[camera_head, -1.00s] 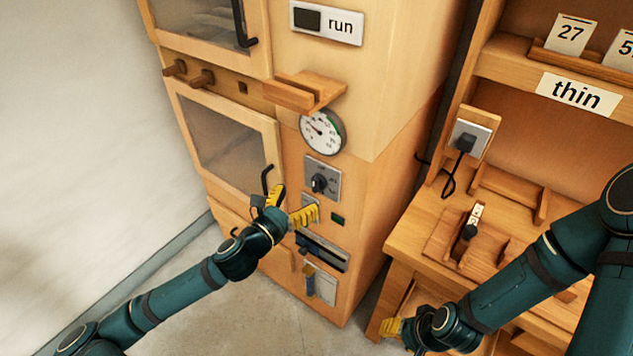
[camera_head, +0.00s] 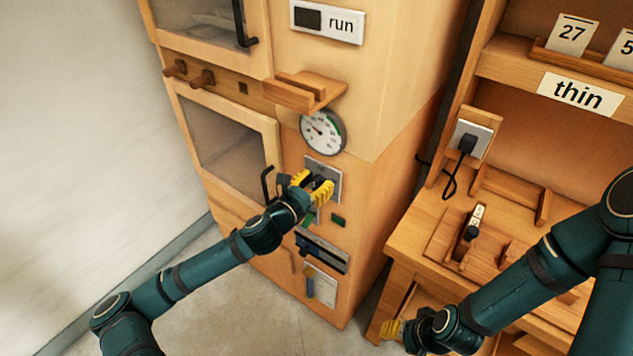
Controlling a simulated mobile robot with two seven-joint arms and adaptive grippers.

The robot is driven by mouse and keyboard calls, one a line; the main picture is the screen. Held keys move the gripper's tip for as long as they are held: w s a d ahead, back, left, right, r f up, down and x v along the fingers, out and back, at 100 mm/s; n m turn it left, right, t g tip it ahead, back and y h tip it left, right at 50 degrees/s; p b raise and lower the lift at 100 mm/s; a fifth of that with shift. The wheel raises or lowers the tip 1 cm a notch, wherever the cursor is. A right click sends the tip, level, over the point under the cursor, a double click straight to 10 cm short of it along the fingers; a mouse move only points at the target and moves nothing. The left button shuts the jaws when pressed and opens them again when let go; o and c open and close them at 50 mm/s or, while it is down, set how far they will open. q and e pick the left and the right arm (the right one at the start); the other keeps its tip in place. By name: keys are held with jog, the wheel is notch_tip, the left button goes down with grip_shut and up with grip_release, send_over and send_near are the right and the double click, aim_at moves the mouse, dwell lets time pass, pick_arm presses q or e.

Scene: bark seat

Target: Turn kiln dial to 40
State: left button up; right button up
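The kiln dial is a black knob on a grey plate (camera_head: 323,167) on the kiln's front, below a round white gauge (camera_head: 322,132). My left gripper (camera_head: 312,186) is at the knob, with one yellow finger on each side of it. The knob is mostly hidden between the fingers, and I cannot tell whether they touch it. The dial's marks are too small or covered to read. My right gripper (camera_head: 391,329) is low at the right, by the workbench's front, away from the kiln; its fingers are partly hidden.
A wooden ledge (camera_head: 304,91) juts out above the gauge. A black door handle (camera_head: 267,184) is just left of my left gripper. A green button (camera_head: 338,220) and a slotted panel (camera_head: 321,252) are below. The workbench (camera_head: 408,232) stands right of the kiln.

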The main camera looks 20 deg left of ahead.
pick_arm(q)
jog(key=c, duration=0.3)
jog(key=shift+c, duration=0.2)
jog(key=m, duration=0.3)
jog(key=m+p, duration=0.1)
jog(key=m, duration=0.1)
jog(key=shift+s+d+m, duration=0.1)
jog(key=shift+d+m, duration=0.15)
jog(key=shift+m, duration=0.05)
jog(key=m, duration=0.6)
jog(key=shift+d+f, duration=0.2)
jog(key=o, duration=1.2)
